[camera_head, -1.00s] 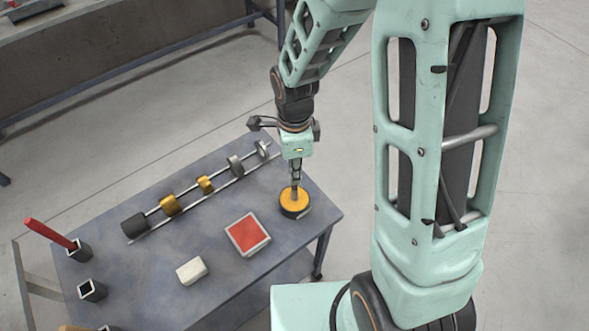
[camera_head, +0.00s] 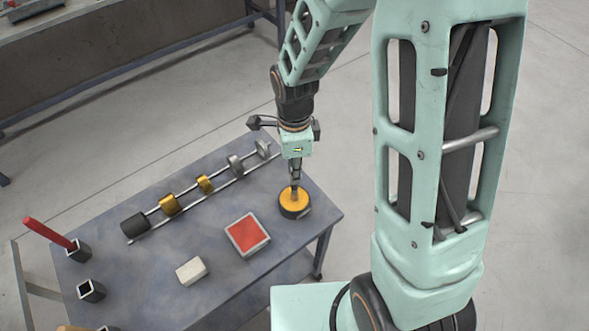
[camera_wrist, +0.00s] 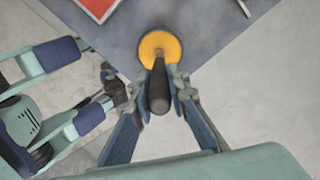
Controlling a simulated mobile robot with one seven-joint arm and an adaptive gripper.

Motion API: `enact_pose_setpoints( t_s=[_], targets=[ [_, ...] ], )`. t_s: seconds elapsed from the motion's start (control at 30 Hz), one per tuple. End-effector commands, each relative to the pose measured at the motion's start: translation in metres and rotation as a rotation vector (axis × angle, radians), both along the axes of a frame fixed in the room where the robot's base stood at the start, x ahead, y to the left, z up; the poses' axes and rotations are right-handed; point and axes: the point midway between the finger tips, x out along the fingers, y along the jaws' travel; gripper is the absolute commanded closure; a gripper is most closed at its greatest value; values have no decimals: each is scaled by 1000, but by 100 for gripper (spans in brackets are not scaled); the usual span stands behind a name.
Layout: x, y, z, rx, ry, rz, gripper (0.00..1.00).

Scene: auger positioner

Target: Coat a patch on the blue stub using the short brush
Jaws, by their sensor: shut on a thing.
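My gripper (camera_head: 295,178) is over the right end of the table and points down. In the wrist view its fingers (camera_wrist: 160,80) are shut on a dark, stubby handle (camera_wrist: 158,92), apparently the short brush. The handle stands over a round pot with an orange-yellow top (camera_head: 294,206), which also shows in the wrist view (camera_wrist: 151,44). The brush's lower end is hidden by the handle and fingers, so I cannot tell how deep it sits. I cannot make out a clearly blue stub in either view.
A rail (camera_head: 188,205) carries dark, gold and grey cylinders along the table's back. A red-topped square tray (camera_head: 248,235) and a white block (camera_head: 191,271) lie in front. A red stick (camera_head: 48,233) stands in a square holder at left; an empty-looking holder (camera_head: 91,291) is nearby.

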Motion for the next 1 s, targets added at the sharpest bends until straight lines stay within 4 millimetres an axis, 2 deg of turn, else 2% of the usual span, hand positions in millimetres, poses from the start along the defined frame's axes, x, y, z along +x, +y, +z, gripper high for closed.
enact_pose_setpoints(
  t_s=[0.47,1.0],
  targets=[
    [-1,0,1,0,4,0,100],
    [0,0,44,0,1,0,100]
  ],
)
